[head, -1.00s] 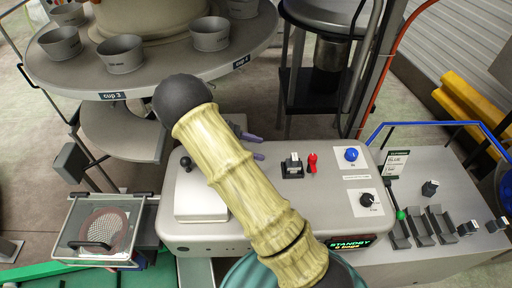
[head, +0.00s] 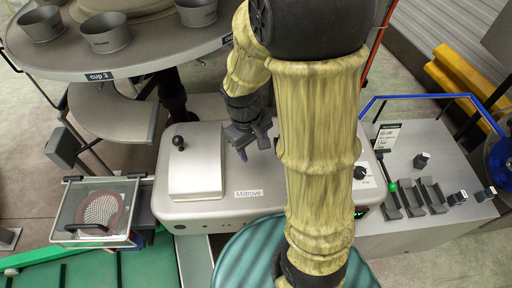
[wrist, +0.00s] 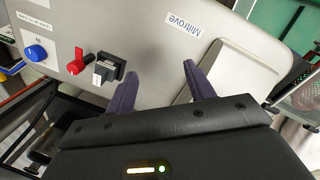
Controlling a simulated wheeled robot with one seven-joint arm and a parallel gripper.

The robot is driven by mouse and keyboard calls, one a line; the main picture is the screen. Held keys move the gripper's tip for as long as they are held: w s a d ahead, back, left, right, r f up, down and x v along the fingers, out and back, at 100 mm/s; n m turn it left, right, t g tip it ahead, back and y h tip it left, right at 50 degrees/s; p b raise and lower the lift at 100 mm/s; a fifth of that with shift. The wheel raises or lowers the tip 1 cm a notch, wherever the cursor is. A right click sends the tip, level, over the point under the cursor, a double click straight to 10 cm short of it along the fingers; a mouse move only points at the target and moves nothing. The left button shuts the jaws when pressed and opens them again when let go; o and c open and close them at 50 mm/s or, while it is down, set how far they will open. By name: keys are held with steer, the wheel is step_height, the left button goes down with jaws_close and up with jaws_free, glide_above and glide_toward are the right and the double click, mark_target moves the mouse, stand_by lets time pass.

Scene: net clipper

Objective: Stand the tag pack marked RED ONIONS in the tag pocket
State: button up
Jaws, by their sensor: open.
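My gripper (head: 248,143) is open and empty above the grey machine's top. Its two purple-grey fingers also show in the wrist view (wrist: 160,82). A black holder with a pale block (wrist: 106,72) stands on the machine, left of the fingers in the wrist view; I cannot tell whether it is the tag pocket.
The machine (head: 262,203) carries a red switch (wrist: 76,62) and a blue button (wrist: 36,53). The right-hand bench (head: 425,228) holds dark slots (head: 411,199), a green-headed card (head: 386,138) and a blue rail (head: 430,96). A round cup table (head: 140,68) stands at back left.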

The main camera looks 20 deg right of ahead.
steer(key=s+r+m+t, duration=0.1)
steer(key=m, duration=0.1)
steer(key=s+r+m+t+y, duration=0.1)
steer(key=s, duration=0.1)
steer(key=shift+a+r+m+t, duration=0.15)
steer(key=shift+r+m+t, duration=0.2)
steer(key=shift+m+t, duration=0.05)
